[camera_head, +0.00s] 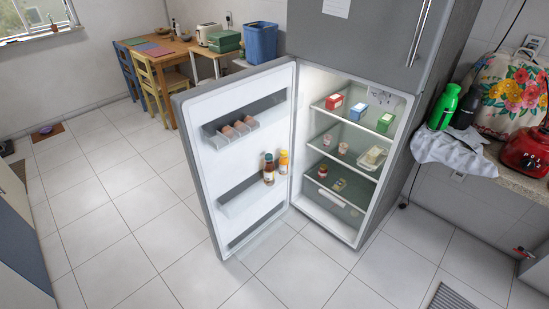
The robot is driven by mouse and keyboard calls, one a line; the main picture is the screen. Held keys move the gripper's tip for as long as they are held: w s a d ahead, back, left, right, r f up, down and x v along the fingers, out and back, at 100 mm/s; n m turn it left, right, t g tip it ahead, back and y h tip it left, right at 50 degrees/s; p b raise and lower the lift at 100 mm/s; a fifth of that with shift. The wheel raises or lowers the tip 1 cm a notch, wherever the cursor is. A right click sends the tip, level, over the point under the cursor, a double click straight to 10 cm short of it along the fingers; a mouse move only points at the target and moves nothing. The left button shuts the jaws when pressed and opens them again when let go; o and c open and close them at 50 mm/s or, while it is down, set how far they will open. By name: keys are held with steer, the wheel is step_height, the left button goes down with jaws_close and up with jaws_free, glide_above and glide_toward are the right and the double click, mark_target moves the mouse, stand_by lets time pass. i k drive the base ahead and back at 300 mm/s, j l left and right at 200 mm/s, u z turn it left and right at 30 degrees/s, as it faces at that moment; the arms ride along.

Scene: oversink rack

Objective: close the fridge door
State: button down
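The fridge (384,198) is a grey upright unit near the middle of the head view. Its lower door (228,167) stands wide open, swung out to the left, with its white inner side facing me. The door's shelves hold eggs (238,128) and two bottles (276,167). Inside the lit compartment are shelves with small boxes (334,102), jars and a container (374,155). The upper door (365,30) is shut and has a vertical handle. The lower door's outer face is hidden. My gripper does not show in this view.
Tiled floor (120,220) is clear in front and to the left. A counter (512,180) at right holds a green bottle (445,106), a floral cover and a red appliance. A wooden table (165,50) with chairs stands behind the open door.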

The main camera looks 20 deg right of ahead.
mark_target(236, 204)
steer(key=i+u, duration=0.3)
steer(key=i, duration=0.25)
steer(key=i+l+u, duration=0.25)
steer(key=i, duration=0.3)
steer(key=i+j+u, duration=0.3)
steer(key=i, duration=0.65)
steer(key=i+l+u, duration=0.1)
steer(key=i+u, duration=0.15)
steer(key=i, duration=0.7)
steer(key=i+z, duration=0.25)
steer(key=i, duration=0.4)
steer(key=i+z, duration=0.2)
steer(key=i, duration=0.45)
steer(key=i+j+z, duration=0.25)
steer(key=i, duration=0.4)
steer(key=i+z, duration=0.3)
steer(key=i, duration=0.2)
steer(key=i+z, duration=0.3)
steer(key=i, duration=0.15)
steer(key=i+j+z, duration=0.3)
steer(key=i, duration=0.15)
steer(key=l+z, duration=0.1)
steer(key=z, duration=3.2)
